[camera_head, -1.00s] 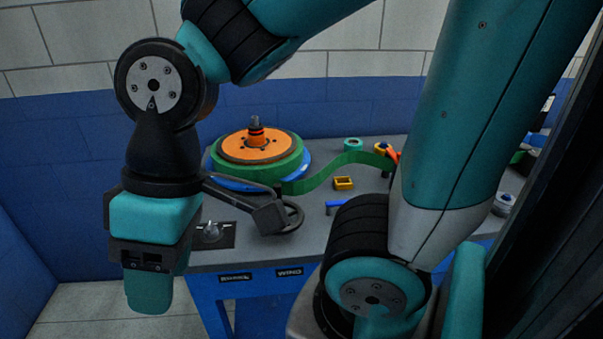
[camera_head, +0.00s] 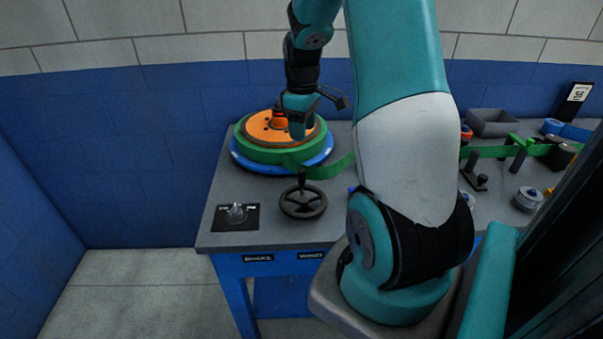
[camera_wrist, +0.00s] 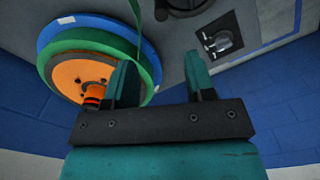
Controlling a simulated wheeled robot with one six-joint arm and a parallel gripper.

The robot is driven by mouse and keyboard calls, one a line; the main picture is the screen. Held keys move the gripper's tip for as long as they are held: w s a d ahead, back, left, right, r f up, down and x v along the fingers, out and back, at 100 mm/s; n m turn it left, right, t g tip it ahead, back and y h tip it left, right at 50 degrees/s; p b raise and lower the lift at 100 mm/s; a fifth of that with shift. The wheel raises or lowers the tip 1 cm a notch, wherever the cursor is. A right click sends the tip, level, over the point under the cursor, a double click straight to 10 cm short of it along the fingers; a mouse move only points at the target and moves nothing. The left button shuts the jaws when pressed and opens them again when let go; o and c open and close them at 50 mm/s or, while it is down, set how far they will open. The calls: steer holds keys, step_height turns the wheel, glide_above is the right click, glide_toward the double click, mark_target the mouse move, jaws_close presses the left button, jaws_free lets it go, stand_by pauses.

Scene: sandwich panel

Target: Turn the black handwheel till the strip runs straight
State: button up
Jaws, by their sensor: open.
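The black handwheel (camera_head: 302,203) lies flat at the front of the bench, with a small upright knob on its far rim. Part of it shows at the top of the wrist view (camera_wrist: 187,10). The green strip (camera_head: 335,169) leaves the reel (camera_head: 243,147), sags in a curve to the right, passes behind my arm and reappears at the guides (camera_head: 490,152). The strip also shows in the wrist view (camera_wrist: 141,45). My gripper (camera_head: 299,130) is over the right part of the reel, behind and apart from the handwheel. Its jaws (camera_wrist: 160,82) are open with nothing between them.
A rotary switch (camera_head: 236,213) sits on a black plate left of the handwheel. The reel has an orange hub and a blue disc below. Guide posts, a grey bin (camera_head: 493,122) and rollers stand at right. My arm hides the bench's middle.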

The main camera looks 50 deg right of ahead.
mark_target(302, 170)
step_height(302, 170, down, 15)
steer(key=shift+r+p, duration=0.1)
steer(key=shift+p, duration=0.75)
steer(key=shift+a, duration=0.1)
jaws_close()
